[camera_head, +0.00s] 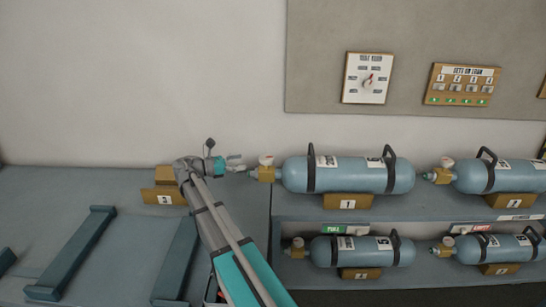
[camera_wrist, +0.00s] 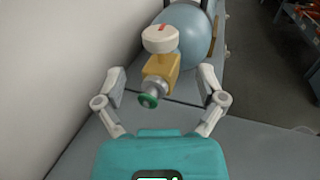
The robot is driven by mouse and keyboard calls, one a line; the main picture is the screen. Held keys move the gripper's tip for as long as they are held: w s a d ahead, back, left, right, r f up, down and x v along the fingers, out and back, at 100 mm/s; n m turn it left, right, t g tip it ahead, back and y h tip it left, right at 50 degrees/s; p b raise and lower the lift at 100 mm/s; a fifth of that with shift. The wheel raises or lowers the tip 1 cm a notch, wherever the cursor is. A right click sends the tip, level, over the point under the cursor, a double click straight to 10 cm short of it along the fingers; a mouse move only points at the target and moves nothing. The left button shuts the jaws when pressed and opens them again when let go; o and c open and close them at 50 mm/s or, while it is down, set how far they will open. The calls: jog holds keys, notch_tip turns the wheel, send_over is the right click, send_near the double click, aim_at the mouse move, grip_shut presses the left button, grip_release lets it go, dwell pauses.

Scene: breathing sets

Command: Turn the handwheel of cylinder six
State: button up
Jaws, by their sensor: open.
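The blue cylinder (camera_head: 345,175) at the left of the upper shelf carries a white label that looks like a 6. It lies on its side in black straps, brass valve (camera_head: 265,174) pointing left. In the wrist view the valve body (camera_wrist: 160,72) has a white round gauge with a red mark (camera_wrist: 160,39) on top and a small green handwheel (camera_wrist: 149,100) at its near end. My gripper (camera_head: 237,163) is open at the valve's left. In the wrist view its fingers (camera_wrist: 162,84) stand on either side of the valve and handwheel, with gaps visible. No contact shows.
A second cylinder (camera_head: 500,176) lies to the right, and two more (camera_head: 362,250) (camera_head: 495,248) lie on the lower shelf. A brass-coloured block marked 3 (camera_head: 164,197) and dark rails (camera_head: 75,252) are on the left bench. The wall rises close behind the valve.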

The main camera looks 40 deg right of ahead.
aim_at(272, 156)
jog(key=x, duration=1.1)
jog(key=shift+s, duration=0.15)
jog(key=shift+c, duration=0.2)
jog(key=c, duration=0.9)
jog(key=shift+d, duration=0.2)
jog(key=shift+c, duration=0.2)
jog(key=shift+a, duration=0.1)
jog(key=shift+n+t, duration=0.4)
jog(key=shift+t, duration=0.2)
